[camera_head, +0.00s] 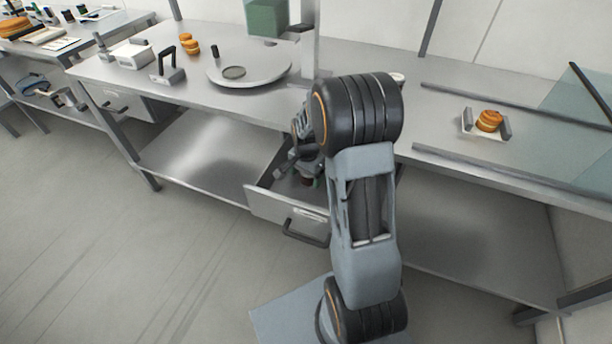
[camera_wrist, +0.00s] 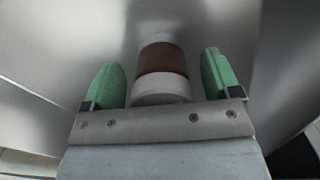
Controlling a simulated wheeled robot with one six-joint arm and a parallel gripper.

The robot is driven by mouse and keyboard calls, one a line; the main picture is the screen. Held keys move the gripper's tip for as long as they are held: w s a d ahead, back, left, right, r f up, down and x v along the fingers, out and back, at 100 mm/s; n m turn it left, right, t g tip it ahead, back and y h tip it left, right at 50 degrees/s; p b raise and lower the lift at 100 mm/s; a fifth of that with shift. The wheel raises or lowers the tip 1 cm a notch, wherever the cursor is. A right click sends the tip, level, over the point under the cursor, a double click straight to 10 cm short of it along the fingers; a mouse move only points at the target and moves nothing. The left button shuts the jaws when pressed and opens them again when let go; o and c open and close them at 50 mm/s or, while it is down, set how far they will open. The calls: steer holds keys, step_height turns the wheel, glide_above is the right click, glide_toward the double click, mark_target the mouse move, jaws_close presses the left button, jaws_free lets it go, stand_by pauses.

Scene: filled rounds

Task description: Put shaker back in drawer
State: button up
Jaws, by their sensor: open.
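The shaker (camera_wrist: 161,62), white with a brown band, is between the two green fingers of my gripper (camera_wrist: 165,75) in the wrist view. A gap shows on each side of it, so the fingers are open around it and do not visibly touch it. In the head view the drawer (camera_head: 275,205) under the table is pulled open. My gripper reaches down into it, and a small reddish-brown part of the shaker (camera_head: 306,181) shows inside. My arm hides the right part of the drawer.
The steel tabletop (camera_head: 150,85) above holds a round plate (camera_head: 270,75), a black-handled press (camera_head: 170,65) and stacked orange rounds (camera_head: 190,45). Another orange round sits in a small holder (camera_head: 468,125) at right. Floor in front of the drawer is clear at left.

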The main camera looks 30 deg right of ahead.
step_height(320, 180, up, 11)
steer(key=shift+f+p, duration=0.1)
steer(key=shift+p, duration=0.35)
steer(key=s+a+r+n+t, duration=0.1)
steer(key=s+a+r+n, duration=0.1)
steer(key=s+a+n, duration=0.2)
steer(key=s+a+r+n+t, duration=0.2)
steer(key=s+a+n, duration=0.3)
steer(key=s+n, duration=0.3)
steer(key=s+r, duration=0.1)
steer(key=s, duration=0.3)
steer(key=shift+r, duration=0.35)
step_height(320, 180, up, 7)
steer(key=p, duration=0.6)
steer(key=shift+n+t, duration=0.3)
steer(key=shift+a+r, duration=0.1)
steer(key=shift+c, duration=0.4)
